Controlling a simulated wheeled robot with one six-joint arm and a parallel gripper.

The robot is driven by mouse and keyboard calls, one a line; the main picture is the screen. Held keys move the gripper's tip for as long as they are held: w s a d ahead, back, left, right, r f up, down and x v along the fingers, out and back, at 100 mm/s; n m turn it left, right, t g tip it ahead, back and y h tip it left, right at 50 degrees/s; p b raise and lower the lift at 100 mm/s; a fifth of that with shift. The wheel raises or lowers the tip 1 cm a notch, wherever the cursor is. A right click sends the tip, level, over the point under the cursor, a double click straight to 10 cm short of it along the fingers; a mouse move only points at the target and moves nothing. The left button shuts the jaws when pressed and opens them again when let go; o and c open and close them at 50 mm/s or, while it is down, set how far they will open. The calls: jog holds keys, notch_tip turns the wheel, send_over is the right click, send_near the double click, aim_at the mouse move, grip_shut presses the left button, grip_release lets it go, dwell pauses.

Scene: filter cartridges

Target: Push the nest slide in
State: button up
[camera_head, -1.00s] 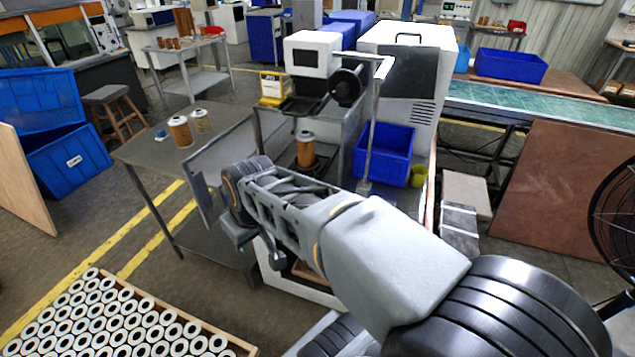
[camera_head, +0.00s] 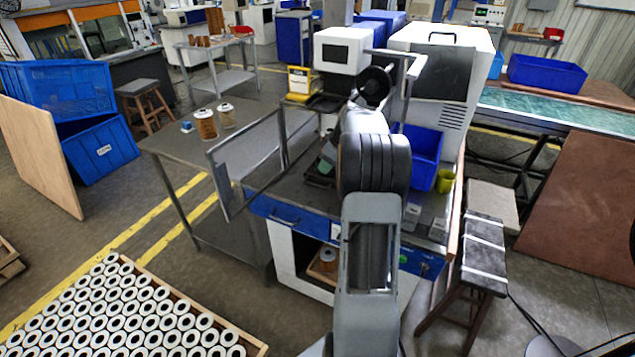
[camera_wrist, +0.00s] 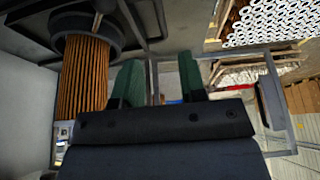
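The wrist view shows a brown pleated filter cartridge (camera_wrist: 84,80) at the left, its end in a dark round cup (camera_wrist: 90,28), apparently the nest. My gripper (camera_wrist: 158,80) has two green fingers, spread apart with nothing between them, beside the cartridge. I cannot tell whether a finger touches the nest or its slide. In the head view my arm covers the cartridge and most of the nest area; a dark piece of the fixture (camera_head: 318,172) and a bit of green show left of my wrist on the grey bench top (camera_head: 285,188).
A white machine head (camera_head: 340,50) stands behind my wrist. A hinged clear guard (camera_head: 245,160) stands open at the left. A blue bin (camera_head: 425,150) and yellow cup (camera_head: 446,180) are on the right.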

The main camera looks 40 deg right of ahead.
aim_at(317, 181)
jog(key=x, duration=0.9)
jog(key=shift+f, duration=0.1)
grip_shut()
dwell(0.4)
